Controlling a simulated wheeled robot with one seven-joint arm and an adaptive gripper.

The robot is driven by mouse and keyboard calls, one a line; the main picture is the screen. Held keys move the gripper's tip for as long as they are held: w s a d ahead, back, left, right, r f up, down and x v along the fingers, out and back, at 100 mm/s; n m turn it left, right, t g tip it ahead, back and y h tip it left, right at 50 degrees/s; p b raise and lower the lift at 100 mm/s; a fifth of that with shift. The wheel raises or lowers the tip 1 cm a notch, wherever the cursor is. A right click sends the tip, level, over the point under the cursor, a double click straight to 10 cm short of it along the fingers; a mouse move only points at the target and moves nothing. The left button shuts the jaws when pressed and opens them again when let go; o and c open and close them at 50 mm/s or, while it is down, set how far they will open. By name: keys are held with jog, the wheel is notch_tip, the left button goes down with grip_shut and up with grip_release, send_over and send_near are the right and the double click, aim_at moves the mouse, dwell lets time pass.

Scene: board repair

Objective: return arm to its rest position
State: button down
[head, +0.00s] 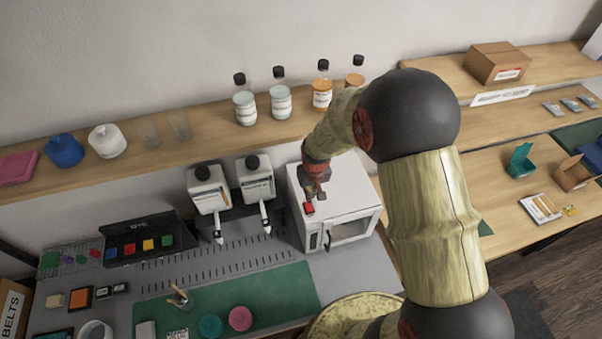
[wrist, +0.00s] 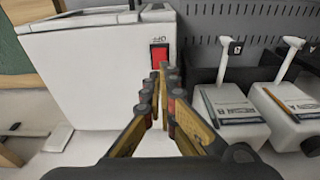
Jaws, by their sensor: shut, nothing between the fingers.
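My gripper (head: 314,188) hangs over the front left part of a white box-shaped machine (head: 345,194) with a dark front window. In the wrist view its fingers (wrist: 162,88) are together with nothing between them. A red square switch (wrist: 159,56) on the machine lies just beyond the fingertips; it also shows in the head view (head: 308,207). I cannot tell whether the fingertips touch it. My arm reaches in from the lower right of the head view and hides part of the bench and shelf.
Two white dispensers (head: 208,190) stand left of the machine. The shelf (head: 200,145) behind carries several capped bottles (head: 245,104). A green mat (head: 285,289) lies in front with small items. At right, a wooden table (head: 495,200) holds open boxes.

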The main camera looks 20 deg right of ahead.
jog(key=s+r+t+b, duration=0.2)
jog(key=s+r+b, duration=0.2)
jog(key=s+b, duration=0.7)
jog(key=s+r+t+b, duration=0.1)
jog(key=s+r+b, duration=0.4)
jog(key=s+b, duration=0.7)
jog(key=shift+t+b, duration=0.4)
jog(key=shift+b, duration=0.1)
jog(key=shift+s, duration=0.15)
